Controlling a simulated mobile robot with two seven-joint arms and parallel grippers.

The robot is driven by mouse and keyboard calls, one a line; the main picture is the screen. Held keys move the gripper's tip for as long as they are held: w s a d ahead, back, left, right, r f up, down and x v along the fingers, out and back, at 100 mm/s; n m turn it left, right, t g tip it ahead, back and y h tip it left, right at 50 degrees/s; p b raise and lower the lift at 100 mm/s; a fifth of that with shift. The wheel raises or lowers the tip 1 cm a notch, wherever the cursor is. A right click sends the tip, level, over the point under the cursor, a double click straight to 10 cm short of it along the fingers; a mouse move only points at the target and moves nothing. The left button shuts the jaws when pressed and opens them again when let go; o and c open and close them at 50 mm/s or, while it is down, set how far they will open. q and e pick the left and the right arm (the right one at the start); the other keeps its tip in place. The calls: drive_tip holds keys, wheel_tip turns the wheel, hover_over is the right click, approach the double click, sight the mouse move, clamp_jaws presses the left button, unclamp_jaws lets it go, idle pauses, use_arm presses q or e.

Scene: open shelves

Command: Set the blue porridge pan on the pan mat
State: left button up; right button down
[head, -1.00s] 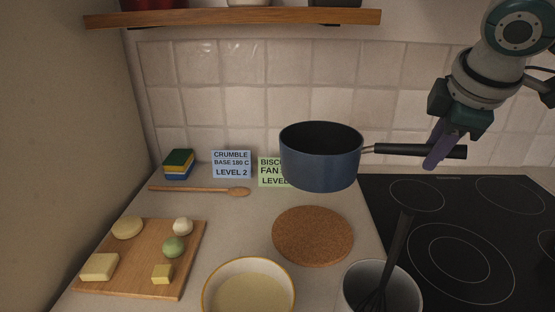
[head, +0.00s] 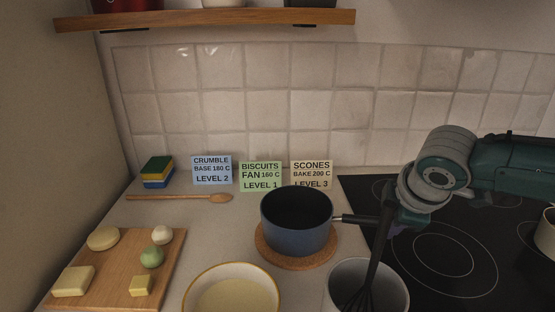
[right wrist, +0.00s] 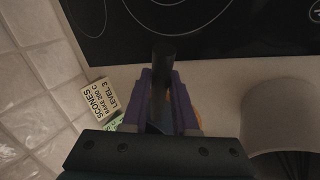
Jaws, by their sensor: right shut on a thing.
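The blue pan (head: 297,232) is upright over the round cork pan mat (head: 268,252) and looks to be resting on it. The mat's rim shows around the front and sides of the pan. My right gripper (head: 392,222) is at the right, shut on the pan's black handle (head: 350,218); the whisk partly covers this spot. My left gripper is out of view.
A grey pot (head: 393,281) with a black whisk (head: 378,250) stands close in front of the handle. A cream bowl (head: 235,292) is in front of the mat. Recipe cards (head: 261,176) stand behind the pan. The black hob (head: 450,250) is at right, a chopping board (head: 163,270) at left.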

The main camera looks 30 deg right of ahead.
drive_tip(key=c, duration=0.7)
unclamp_jaws()
drive_tip(key=shift+s, duration=0.1)
drive_tip(key=p+v, duration=0.3)
drive_tip(key=v, duration=0.8)
drive_tip(key=s+a+m+y, duration=0.1)
drive_tip(key=s+a+m, duration=0.1)
drive_tip(key=s+a, duration=0.2)
drive_tip(key=s+a+f+m+y, duration=0.1)
drive_tip(key=s+a, duration=0.3)
drive_tip(key=a, duration=0.5)
drive_tip(key=s+a+m+g+y, duration=0.1)
drive_tip(key=s+a+m+y, duration=0.1)
drive_tip(key=s+a, duration=0.2)
drive_tip(key=shift+a+f+m, duration=0.2)
drive_tip(key=shift+a+m, duration=0.2)
drive_tip(key=shift+a, duration=0.85)
wheel_tip(320, 180, up, 32)
drive_tip(key=p, duration=3.2)
